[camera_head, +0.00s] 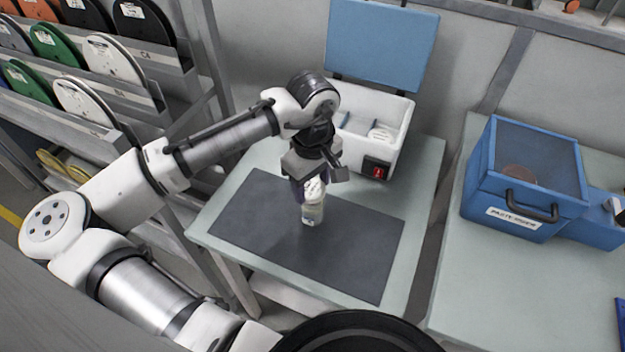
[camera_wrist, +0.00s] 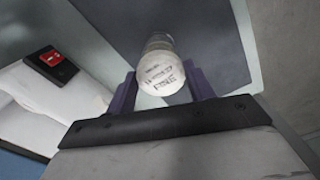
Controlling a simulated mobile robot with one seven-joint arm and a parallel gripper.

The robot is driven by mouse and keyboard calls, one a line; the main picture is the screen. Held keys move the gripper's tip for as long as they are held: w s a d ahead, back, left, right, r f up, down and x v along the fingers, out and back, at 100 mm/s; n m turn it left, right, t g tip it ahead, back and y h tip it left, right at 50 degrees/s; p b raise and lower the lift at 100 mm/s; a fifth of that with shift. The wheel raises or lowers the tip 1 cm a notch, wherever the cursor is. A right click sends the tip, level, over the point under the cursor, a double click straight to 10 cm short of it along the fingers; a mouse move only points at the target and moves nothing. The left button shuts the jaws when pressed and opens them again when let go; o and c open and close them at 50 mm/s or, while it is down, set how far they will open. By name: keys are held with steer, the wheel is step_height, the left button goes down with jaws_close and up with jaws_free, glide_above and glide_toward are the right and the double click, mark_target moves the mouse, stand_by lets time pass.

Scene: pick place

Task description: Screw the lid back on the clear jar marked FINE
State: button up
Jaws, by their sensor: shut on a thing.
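The clear jar (camera_head: 312,213) stands upright on the dark mat, its contents pale. A white lid (camera_head: 315,188) is at the jar's mouth, in line with it. In the wrist view the lid (camera_wrist: 162,72) faces me with printed lettering that seems to end in FINE, and part of the jar (camera_wrist: 158,40) shows beyond it. My gripper (camera_head: 310,191) points down above the jar, its purple fingers on either side of the lid and shut on it. Whether the lid is fully seated on the thread cannot be told.
The dark mat (camera_head: 255,215) lies on a pale table (camera_head: 425,185). Behind the jar stands an open white box (camera_head: 395,148) with a raised blue lid (camera_head: 380,42) and a red switch (camera_head: 377,172). A blue labelled case (camera_head: 525,185) stands on the right table. The mat around the jar is clear.

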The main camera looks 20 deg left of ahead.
steer(key=shift+f, duration=0.45)
steer(key=shift+d, duration=0.2)
steer(key=shift+f+p, duration=0.35)
steer(key=shift+f, duration=0.5)
stand_by(2.9)
steer(key=m, duration=0.4)
steer(key=shift+s, duration=0.1)
steer(key=shift+m, duration=0.5)
steer(key=m, duration=0.3)
steer(key=shift+a, duration=0.1)
